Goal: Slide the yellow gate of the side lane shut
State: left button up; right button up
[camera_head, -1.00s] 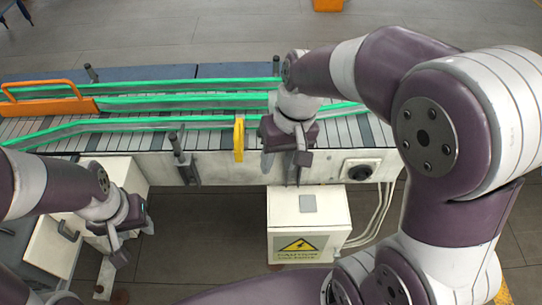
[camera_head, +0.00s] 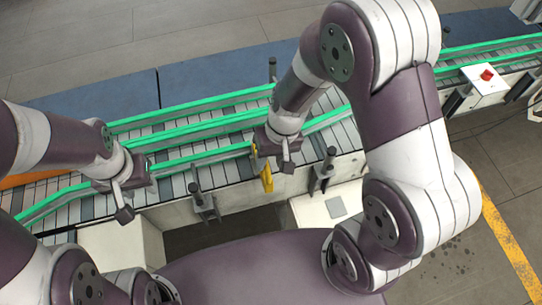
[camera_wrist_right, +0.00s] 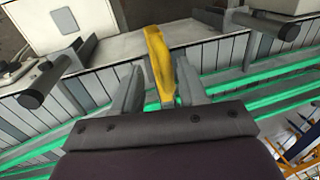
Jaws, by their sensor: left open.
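The yellow gate (camera_head: 267,178) stands upright at the near edge of the conveyor, by the green-railed side lane. My right gripper (camera_head: 284,160) is at its upper part, which it partly hides. In the right wrist view, the yellow gate (camera_wrist_right: 158,62) runs between the two fingers of my right gripper (camera_wrist_right: 158,92). The fingers look apart, with a gap on the left finger's side; contact on the right finger is unclear. My left gripper (camera_head: 125,200) is open and empty, over the near left part of the conveyor, well apart from the gate.
Green guide rails (camera_head: 190,129) run along the slatted conveyor. Dark posts with brackets (camera_head: 203,203) stick up along its near edge, on both sides of the gate. An orange part (camera_head: 30,178) shows behind my left arm. A red button box (camera_head: 485,82) stands at the right.

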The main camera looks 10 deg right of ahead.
jog(key=shift+w+a, duration=0.2)
jog(key=shift+w, duration=0.05)
jog(key=c, duration=0.5)
jog(key=shift+w+a+f, duration=0.15)
jog(key=shift+w+a, duration=0.1)
jog(key=shift+w, duration=0.05)
grip_shut()
jog(key=shift+d, duration=0.1)
jog(key=shift+w, duration=0.2)
jog(key=w, duration=0.6)
jog(key=shift+s+r, duration=0.1)
jog(key=shift+r, duration=0.1)
jog(key=o, duration=0.5)
grip_release()
jog(key=shift+w, duration=0.2)
pick_arm(q)
jog(key=shift+w+a+f, duration=0.1)
jog(key=shift+w+a, duration=0.3)
jog(key=shift+w, duration=0.15)
pick_arm(e)
jog(key=shift+o, duration=0.2)
jog(key=shift+w+f, duration=0.1)
